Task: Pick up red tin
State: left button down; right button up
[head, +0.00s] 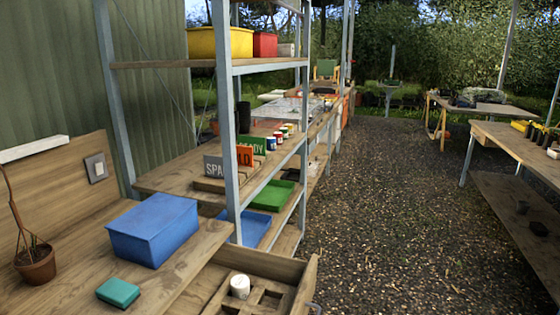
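Several small tins stand in a row on the middle shelf of the grey-framed rack in the head view. One with red on it, the red tin (278,138), stands between a blue-and-white tin (271,144) and further small tins behind. They are small and far off, so their details are hard to tell. Neither of my grippers is in view.
A metal-framed rack (231,130) holds yellow (220,43) and red (265,45) bins on top, lettered signs (245,156) and green (271,196) and blue trays lower. A blue box (153,229) stands on the near bench beside an open drawer (290,262). The gravel aisle (390,220) is clear.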

aim_at(279, 135)
jog(key=i+l+z, duration=0.3)
jog(key=i+l, duration=0.35)
jog(key=l, duration=0.2)
jog(key=i+l+z, duration=0.35)
jog(key=i+l, duration=0.35)
jog(key=i+u, duration=0.25)
jog(key=i, duration=0.3)
jog(key=i+l+u, duration=0.2)
jog(key=i, duration=0.35)
jog(key=i+l+u, duration=0.1)
jog(key=i+u, duration=0.15)
jog(key=i, duration=0.3)
